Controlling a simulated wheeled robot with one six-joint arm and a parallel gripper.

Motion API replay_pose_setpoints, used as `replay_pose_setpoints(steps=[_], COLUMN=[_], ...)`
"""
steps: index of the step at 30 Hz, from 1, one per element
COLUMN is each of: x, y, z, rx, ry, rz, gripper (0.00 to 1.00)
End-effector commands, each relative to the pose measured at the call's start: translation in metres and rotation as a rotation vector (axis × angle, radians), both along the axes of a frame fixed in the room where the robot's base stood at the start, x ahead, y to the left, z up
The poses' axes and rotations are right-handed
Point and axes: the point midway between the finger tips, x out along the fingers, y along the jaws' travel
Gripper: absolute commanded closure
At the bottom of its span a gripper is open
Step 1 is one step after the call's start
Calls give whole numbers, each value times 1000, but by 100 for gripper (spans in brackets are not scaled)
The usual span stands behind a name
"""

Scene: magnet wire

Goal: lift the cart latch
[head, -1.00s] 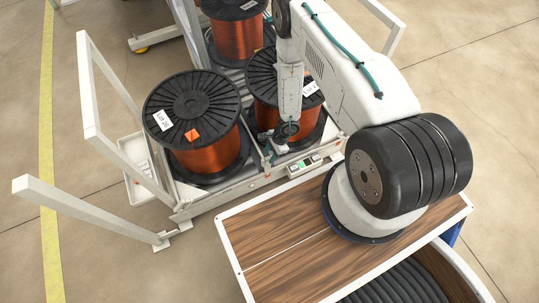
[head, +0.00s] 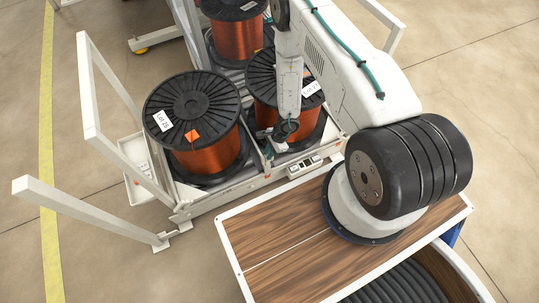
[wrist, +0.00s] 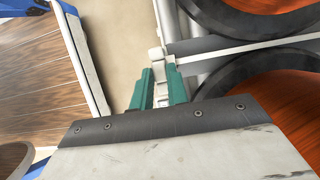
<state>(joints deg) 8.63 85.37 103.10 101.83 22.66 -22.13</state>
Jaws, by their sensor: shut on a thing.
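The cart (head: 225,196) carries copper-wire spools in the head view. Its pale latch (wrist: 156,57) shows in the wrist view at the cart's edge, between and just beyond my two green fingertips. My gripper (wrist: 158,80) is shut on the latch. In the head view my gripper (head: 268,150) is at the cart's front side, between the two nearer spools, partly hidden by my wrist. The latch is too small and covered to make out there, and how far it is raised cannot be told.
A spool (head: 205,160) labelled Lot 26 stands left of my gripper; another spool (head: 262,88) is close behind it. A small panel (head: 304,166) sits on the cart's front edge. White rails (head: 92,100) flank the left. Open floor (head: 110,240) lies at front left.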

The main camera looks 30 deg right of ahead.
Motion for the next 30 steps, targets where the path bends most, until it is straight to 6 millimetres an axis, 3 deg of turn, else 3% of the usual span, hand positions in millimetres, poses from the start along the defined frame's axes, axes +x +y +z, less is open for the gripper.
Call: replay_pose_setpoints(steps=[8, 9, 11, 20, 30], x=[1, 1, 0, 1, 1], y=[0, 0, 0, -1, -21], z=[4, 4, 3, 5, 53], rx=[3, 2, 2, 2, 2], ry=[-2, -2, -1, -1, -3], rz=[0, -1, 0, 0, -1], gripper=[100, 73, 62, 62, 62])
